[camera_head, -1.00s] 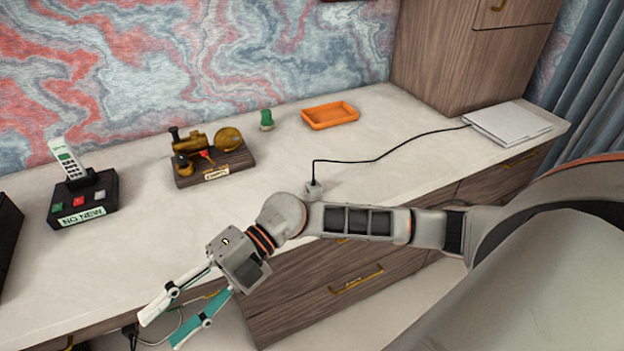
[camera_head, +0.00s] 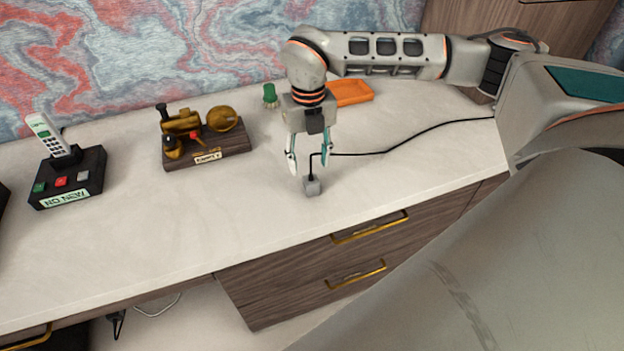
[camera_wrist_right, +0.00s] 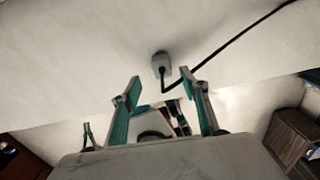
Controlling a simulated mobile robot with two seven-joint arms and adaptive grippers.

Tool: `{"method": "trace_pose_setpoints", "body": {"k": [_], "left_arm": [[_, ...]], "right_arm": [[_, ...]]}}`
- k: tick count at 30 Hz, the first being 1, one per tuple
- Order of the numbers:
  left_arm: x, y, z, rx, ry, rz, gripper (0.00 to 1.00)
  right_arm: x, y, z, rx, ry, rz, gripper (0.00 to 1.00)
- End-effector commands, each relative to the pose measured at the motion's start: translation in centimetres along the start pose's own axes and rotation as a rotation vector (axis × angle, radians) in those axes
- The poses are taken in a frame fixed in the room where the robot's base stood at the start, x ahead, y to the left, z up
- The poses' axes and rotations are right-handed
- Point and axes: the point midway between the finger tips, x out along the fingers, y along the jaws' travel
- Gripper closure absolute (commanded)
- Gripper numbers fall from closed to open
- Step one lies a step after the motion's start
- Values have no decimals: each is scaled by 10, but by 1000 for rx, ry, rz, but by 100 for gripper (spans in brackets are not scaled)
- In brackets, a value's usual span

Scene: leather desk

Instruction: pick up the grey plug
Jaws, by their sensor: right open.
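The grey plug (camera_head: 312,187) is a small block standing on the desk near its front edge, with a black cable rising from its top. My right gripper (camera_head: 308,170) points down behind and above the plug, its two fingers apart and empty. In the right wrist view the plug (camera_wrist_right: 161,63) lies beyond the tips of the open right gripper (camera_wrist_right: 163,90), roughly centred between them, and its cable runs off to the upper right. I cannot tell the exact gap between fingertips and plug. My left gripper is not in view.
The pale desk top (camera_head: 110,235) is clear to the left of the plug. A brass device on a wooden base (camera_head: 208,148), a phone on a black stand (camera_head: 68,178), a green object (camera_head: 269,94) and an orange tray (camera_head: 352,93) stand further back or left. Drawers (camera_head: 340,250) lie below.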

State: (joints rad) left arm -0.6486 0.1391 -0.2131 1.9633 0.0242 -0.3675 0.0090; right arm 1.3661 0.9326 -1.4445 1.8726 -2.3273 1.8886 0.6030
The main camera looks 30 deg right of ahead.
Motion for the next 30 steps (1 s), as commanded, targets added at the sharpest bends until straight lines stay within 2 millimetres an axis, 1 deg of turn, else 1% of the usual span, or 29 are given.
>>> {"method": "trace_pose_setpoints", "body": {"k": [3,8,15,18,21,27,29,30], "left_arm": [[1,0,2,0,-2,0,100],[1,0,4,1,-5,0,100],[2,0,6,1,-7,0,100],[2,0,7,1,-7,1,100],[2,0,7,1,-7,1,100],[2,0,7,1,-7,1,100],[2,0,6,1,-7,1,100],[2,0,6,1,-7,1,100]], "right_arm": [[13,-1,-1,0,4,-2,56],[29,-1,-1,-1,4,0,56],[62,-5,-2,-2,5,0,56],[72,-5,-2,-2,4,1,56],[76,-4,-1,-2,3,1,56],[76,-4,-1,-2,2,2,56],[76,-4,-1,-2,2,2,71],[76,-4,-1,-2,2,2,82]]}}
